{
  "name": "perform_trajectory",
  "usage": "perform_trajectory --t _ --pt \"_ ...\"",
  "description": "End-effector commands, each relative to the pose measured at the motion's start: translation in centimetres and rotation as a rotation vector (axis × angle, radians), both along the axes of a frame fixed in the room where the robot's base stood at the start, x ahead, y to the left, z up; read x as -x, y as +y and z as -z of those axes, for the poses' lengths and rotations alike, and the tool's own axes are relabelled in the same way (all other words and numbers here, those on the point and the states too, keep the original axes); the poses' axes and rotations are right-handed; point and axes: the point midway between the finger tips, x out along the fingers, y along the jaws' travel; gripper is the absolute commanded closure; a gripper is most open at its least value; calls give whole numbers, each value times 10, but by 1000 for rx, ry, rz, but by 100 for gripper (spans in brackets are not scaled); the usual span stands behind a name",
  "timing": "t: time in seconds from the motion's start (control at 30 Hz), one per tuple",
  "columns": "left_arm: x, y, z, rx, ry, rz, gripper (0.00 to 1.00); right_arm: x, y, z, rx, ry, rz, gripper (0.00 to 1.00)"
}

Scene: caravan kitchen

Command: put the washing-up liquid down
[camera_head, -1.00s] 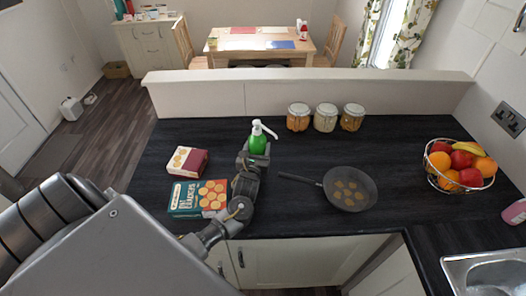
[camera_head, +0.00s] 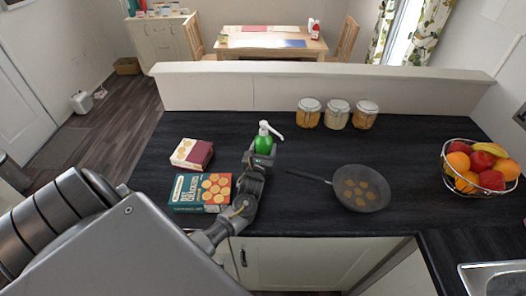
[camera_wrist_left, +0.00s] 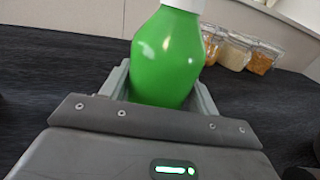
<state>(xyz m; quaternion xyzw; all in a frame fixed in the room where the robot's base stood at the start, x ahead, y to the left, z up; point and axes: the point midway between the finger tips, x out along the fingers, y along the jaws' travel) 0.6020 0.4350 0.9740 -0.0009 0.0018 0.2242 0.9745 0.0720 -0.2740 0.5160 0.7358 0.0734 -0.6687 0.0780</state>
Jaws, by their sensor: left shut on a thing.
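The washing-up liquid (camera_head: 264,143) is a green bottle with a white pump top. My right gripper is in neither view.
A teal cracker box (camera_head: 186,193) and a smaller red and cream box (camera_head: 190,153) lie left of my gripper. A frying pan (camera_head: 375,202) is to its right. Several glass jars (camera_head: 336,116) stand behind, and a fruit basket (camera_head: 480,190) is far right. Bare worktop lies left of the bottle.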

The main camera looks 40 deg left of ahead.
Motion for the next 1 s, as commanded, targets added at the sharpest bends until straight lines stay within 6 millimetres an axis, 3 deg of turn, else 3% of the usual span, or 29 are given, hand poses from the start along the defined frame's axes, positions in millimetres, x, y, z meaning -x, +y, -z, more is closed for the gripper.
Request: perform_trajectory --t 0.23,0.27,0.4,0.77,1.0 --pt "0 1 1 -1 -3 -1 76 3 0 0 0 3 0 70" --pt "0 0 2 0 -1 -1 36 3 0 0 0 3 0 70" --pt "0 0 2 0 0 -1 18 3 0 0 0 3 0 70" --pt "2 -1 -1 0 0 0 18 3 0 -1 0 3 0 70" --pt "40 -20 2 0 1 2 18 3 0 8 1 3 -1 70"
